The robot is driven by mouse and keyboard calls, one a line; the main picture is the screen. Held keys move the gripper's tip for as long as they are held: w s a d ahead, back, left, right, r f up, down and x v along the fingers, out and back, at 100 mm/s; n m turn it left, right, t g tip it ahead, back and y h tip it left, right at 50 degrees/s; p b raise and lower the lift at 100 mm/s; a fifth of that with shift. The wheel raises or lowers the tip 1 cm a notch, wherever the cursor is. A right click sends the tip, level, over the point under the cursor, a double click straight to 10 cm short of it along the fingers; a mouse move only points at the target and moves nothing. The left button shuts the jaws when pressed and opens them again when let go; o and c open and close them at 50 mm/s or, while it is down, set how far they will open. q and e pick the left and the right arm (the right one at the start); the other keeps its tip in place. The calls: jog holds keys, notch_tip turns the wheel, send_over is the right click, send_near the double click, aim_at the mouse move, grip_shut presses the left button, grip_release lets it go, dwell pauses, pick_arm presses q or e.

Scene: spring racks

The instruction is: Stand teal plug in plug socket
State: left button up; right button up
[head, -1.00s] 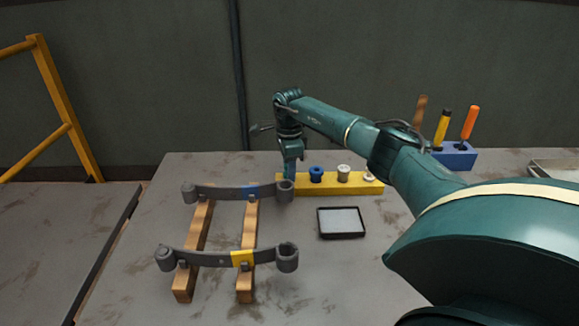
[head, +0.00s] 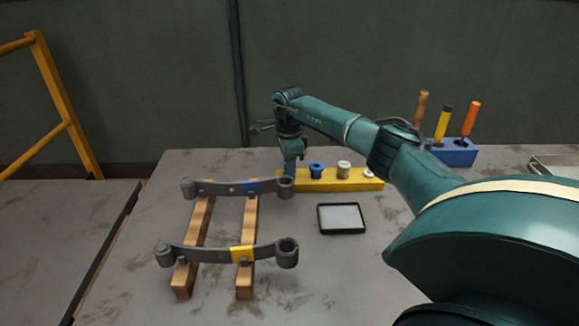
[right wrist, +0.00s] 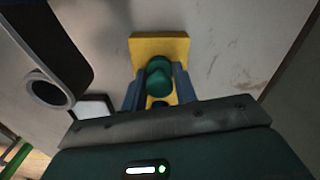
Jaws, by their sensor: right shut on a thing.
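The teal plug (right wrist: 158,76) is between the two blue fingers of my right gripper (right wrist: 159,88), which is shut on it. In the head view my right gripper (head: 289,166) points down at the left end of the yellow block (head: 345,184). The block also shows in the right wrist view (right wrist: 147,44), beneath the plug. The socket under the plug is hidden, and I cannot tell whether the plug is seated or just above it. My left gripper is not in view.
A blue plug (head: 316,169) and two pale plugs (head: 343,169) (head: 369,173) stand along the block. A black-rimmed tray (head: 342,218) lies in front. Two leaf springs (head: 215,256) rest on wooden bars to the left. A blue holder (head: 455,155) with tools stands at the right.

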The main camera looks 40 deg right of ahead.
jog(key=o, duration=1.1)
jog(key=shift+c, duration=0.2)
notch_tip(320, 180, up, 13)
